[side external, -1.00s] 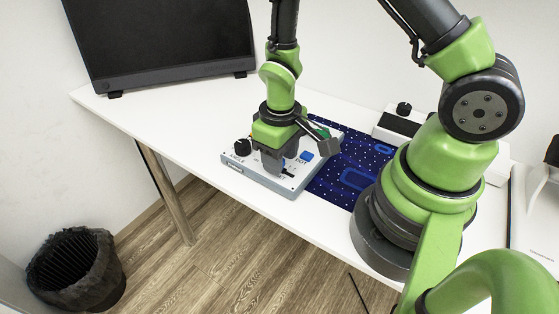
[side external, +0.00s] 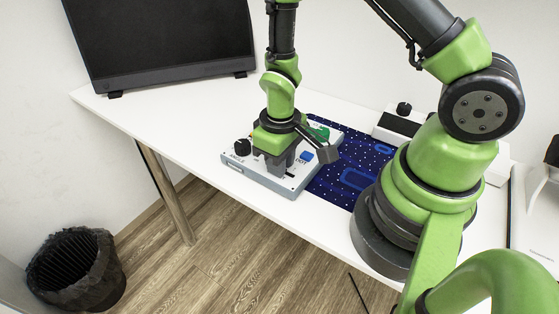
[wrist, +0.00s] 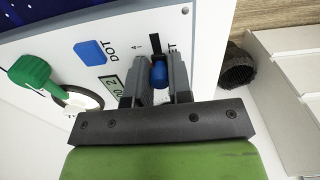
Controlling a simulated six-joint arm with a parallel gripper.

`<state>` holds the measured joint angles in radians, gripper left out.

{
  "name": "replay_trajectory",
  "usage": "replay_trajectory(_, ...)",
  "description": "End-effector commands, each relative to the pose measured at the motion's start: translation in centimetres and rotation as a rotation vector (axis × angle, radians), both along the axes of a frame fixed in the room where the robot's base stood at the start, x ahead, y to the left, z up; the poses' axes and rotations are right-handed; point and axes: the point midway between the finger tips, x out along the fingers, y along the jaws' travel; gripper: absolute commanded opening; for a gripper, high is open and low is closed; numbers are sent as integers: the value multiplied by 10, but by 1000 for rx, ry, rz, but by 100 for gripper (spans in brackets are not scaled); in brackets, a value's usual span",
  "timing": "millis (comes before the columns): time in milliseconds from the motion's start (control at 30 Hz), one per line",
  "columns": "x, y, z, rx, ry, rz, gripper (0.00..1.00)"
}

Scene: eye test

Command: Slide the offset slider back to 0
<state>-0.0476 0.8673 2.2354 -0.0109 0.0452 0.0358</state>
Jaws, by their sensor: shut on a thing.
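The control panel (side external: 270,185) is a pale box on the white table, and it fills the left of the wrist view (wrist: 62,38). The offset slider's blue knob (wrist: 159,72) sits between my fingers. Its dark slot (wrist: 157,42) shows beyond the fingertips, with a "4" mark beside it. The slider's label is partly hidden, as is most of its scale. My gripper (side external: 281,168) points down at the panel's front part, and in the wrist view (wrist: 157,70) its fingers are shut on the knob. The knob's exact reading cannot be told.
On the panel are a blue DOT button (wrist: 89,52), a green knob (wrist: 32,72) and a black ANGLE knob (side external: 242,147). A dark blue dotted mat (side external: 330,188) lies right of the panel. A monitor (side external: 160,40) stands behind. The table is clear at left.

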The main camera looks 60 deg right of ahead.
Motion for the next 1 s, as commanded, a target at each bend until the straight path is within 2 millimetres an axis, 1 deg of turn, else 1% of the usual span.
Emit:
replay_trajectory(267, 2, 0, 0, 0, -1, 0, 0)
replay_trajectory(1000, 23, 0, -1, 0, 0, 0, 0)
